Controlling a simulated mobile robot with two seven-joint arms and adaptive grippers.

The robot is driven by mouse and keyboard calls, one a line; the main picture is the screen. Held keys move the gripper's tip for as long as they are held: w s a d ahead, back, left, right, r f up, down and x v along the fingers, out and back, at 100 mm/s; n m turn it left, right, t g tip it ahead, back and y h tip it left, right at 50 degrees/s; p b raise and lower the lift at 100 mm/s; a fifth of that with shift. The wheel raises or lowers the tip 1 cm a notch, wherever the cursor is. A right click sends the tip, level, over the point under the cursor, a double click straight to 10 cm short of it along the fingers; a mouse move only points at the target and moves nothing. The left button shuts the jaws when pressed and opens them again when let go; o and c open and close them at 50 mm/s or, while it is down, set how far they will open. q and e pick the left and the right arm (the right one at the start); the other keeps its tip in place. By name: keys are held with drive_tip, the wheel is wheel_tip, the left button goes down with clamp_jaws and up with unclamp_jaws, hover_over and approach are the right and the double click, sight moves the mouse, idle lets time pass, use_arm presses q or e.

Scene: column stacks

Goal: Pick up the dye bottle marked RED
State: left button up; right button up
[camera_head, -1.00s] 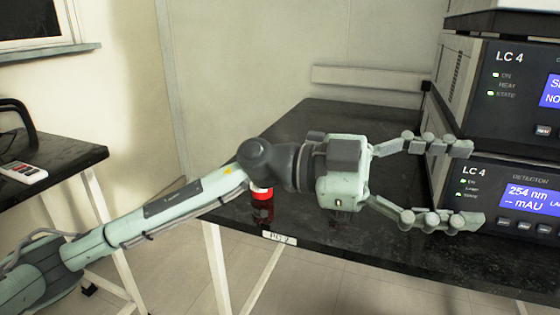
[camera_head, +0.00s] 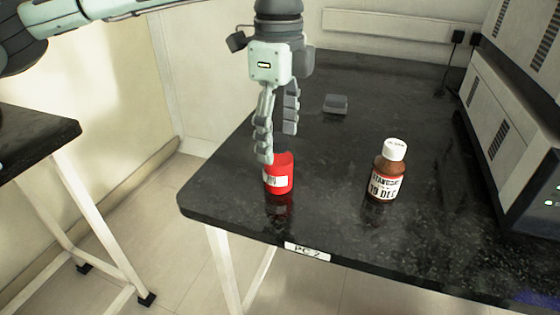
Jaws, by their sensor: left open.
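A small red container (camera_head: 279,180) with a white label stands upright near the left front of the black bench; its print is too small to read. My left gripper (camera_head: 277,146) is open, fingers pointing down, just above the red container. The nearer finger overlaps the container's upper left edge in the picture; I cannot tell whether they touch. A brown bottle (camera_head: 385,178) with a white cap stands to the right, its label reading something like "STANDARD" and "19 DEC". My right gripper is not in view.
The black bench (camera_head: 340,225) has a front tag reading PC 2. A small grey block (camera_head: 335,104) lies behind. A stacked instrument (camera_head: 510,130) stands at the right. The bench between the two containers is clear. Another dark table (camera_head: 35,140) is at the left.

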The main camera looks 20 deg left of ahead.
sight(278, 161)
use_arm(q)
drive_tip(key=f, duration=0.3)
drive_tip(key=s+f, duration=0.1)
drive_tip(key=shift+d+f, duration=0.1)
drive_tip(key=shift+f, duration=0.3)
drive_tip(key=shift+w+f, duration=0.1)
drive_tip(key=shift+f, duration=0.45)
drive_tip(key=c, duration=1.3)
drive_tip(key=shift+c, duration=0.3)
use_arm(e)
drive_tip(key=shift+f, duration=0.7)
